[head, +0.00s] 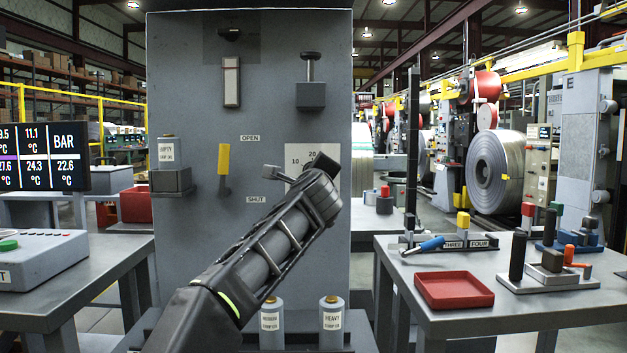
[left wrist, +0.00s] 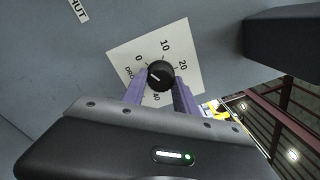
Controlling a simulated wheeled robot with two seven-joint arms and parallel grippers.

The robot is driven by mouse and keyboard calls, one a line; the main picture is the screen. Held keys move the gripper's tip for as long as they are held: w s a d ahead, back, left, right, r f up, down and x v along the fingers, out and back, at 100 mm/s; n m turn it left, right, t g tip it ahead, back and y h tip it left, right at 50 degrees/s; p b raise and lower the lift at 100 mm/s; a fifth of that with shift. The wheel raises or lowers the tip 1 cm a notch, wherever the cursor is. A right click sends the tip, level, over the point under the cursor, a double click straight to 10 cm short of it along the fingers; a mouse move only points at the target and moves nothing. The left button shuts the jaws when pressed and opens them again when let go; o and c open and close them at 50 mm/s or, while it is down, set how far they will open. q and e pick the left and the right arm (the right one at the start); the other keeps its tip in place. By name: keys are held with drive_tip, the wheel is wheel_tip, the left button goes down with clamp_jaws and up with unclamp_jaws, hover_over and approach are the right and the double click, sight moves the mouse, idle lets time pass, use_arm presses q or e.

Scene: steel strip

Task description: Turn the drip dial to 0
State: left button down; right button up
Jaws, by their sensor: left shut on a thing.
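The drip dial is a black round knob (left wrist: 160,75) on a white scale plate (left wrist: 128,52), on the grey machine panel. In the left wrist view the plate shows 0, 10, 20 and 40. A pale mark shows on the knob's left part, but I cannot tell exactly which number it points to. My left gripper (left wrist: 160,88) has its two purple fingers on either side of the knob and is shut on it. My right gripper is in neither view.
The panel carries a yellow lever (head: 223,160) between OPEN and SHUT labels. A dark block (head: 311,95) with a plunger juts out above the dial. Two labelled cylinders (head: 331,315) stand below my arm. A table at right bears a red tray (head: 454,290).

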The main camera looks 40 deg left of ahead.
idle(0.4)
use_arm(q)
drive_tip(key=c, duration=0.9)
unclamp_jaws()
drive_tip(key=shift+c, duration=0.2)
drive_tip(key=b+v, duration=0.1)
drive_tip(key=v, duration=0.6)
drive_tip(key=shift+s+d+b, duration=0.25)
drive_tip(key=shift+b, duration=0.15)
drive_tip(key=shift+f, duration=0.1)
